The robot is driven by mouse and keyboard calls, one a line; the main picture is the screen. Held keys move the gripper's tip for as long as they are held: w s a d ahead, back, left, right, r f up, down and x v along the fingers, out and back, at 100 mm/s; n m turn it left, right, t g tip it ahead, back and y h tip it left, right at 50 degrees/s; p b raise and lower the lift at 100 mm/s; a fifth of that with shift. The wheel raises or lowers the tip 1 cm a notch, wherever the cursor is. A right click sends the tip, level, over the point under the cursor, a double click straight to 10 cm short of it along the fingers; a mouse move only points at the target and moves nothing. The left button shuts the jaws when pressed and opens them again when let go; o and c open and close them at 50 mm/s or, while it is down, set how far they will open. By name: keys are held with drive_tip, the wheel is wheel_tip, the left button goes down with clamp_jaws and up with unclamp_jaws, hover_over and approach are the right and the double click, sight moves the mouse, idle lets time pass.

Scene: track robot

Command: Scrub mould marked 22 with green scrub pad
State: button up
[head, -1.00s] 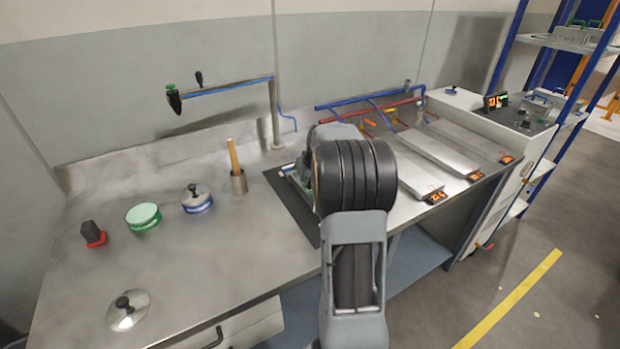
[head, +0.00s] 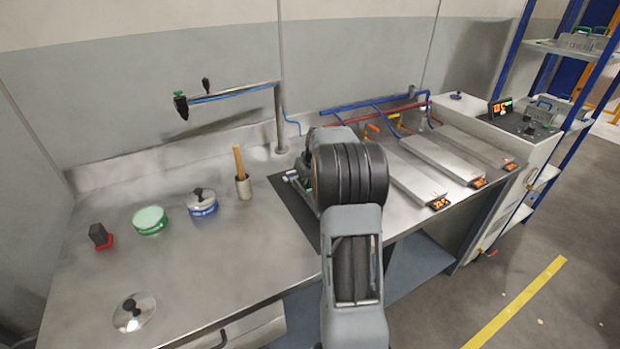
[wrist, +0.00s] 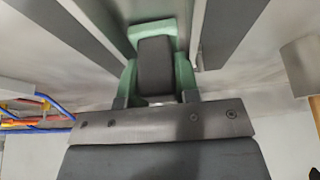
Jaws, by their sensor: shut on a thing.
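My gripper (wrist: 156,82) is in the wrist view, shut on a dark block handle with green behind it, which looks like the green scrub pad (wrist: 160,32). In the head view my arm hides the gripper and the pad. Three long grey metal plates with orange number tags lie side by side on the bench: the near one (head: 407,180), the middle one (head: 440,160) and the far one (head: 480,146). The tags are too small to read surely, so I cannot tell which is 22. Grey surfaces and dark strips lie beyond the pad in the wrist view.
A red pad with a dark handle (head: 98,236), a green round tin (head: 150,221), a blue-banded pot (head: 202,204), a metal cup with a wooden handle (head: 243,187) and a lid (head: 134,313) stand on the left bench. Blue and red pipes (head: 372,107) run behind the plates.

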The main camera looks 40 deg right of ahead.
drive_tip(key=shift+w+d, duration=0.1)
drive_tip(key=shift+w, duration=0.6)
drive_tip(key=shift+s+f, duration=0.1)
drive_tip(key=shift+s, duration=0.05)
drive_tip(key=shift+s+a+b, duration=0.2)
drive_tip(key=shift+s+b, duration=0.3)
drive_tip(key=shift+s, duration=0.5)
drive_tip(key=shift+f, duration=0.1)
drive_tip(key=shift+s, duration=0.35)
drive_tip(key=shift+s+a+b, duration=0.15)
drive_tip(key=shift+s+b, duration=0.35)
drive_tip(key=shift+s, duration=0.2)
drive_tip(key=shift+s, duration=0.1)
drive_tip(key=shift+s+a+r+b, duration=0.1)
drive_tip(key=shift+s+r+b, duration=0.1)
drive_tip(key=shift+s+b, duration=0.5)
drive_tip(key=shift+s, duration=0.2)
